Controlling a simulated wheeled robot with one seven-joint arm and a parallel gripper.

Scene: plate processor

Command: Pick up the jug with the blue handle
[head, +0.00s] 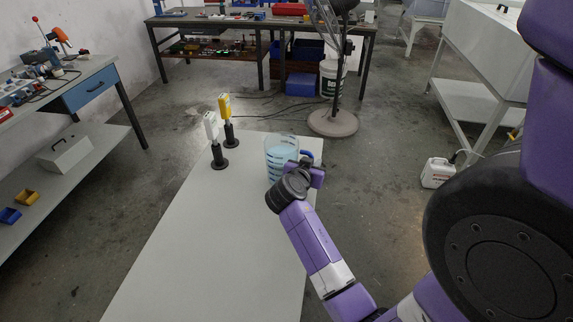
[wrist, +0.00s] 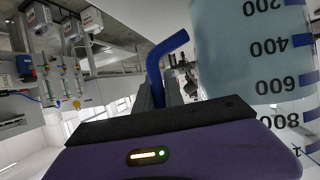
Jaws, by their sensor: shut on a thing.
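The jug (head: 280,150) is clear with blue markings and stands upright at the far right corner of the grey table. It holds a pale blue liquid. Its blue handle (head: 307,155) is on its right side. My gripper (head: 312,168) is shut on the handle. In the wrist view the jug (wrist: 250,50) fills the upper right, and the bent blue handle (wrist: 165,52) shows between the fingers. My wrist hides the jug's base, so I cannot tell whether it touches the table.
A white pipette (head: 211,127) and a yellow pipette (head: 225,107) stand in black holders left of the jug. The grey table (head: 200,240) is otherwise bare. A fan on a round base (head: 333,122) stands on the floor behind. A white canister (head: 437,173) is to the right.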

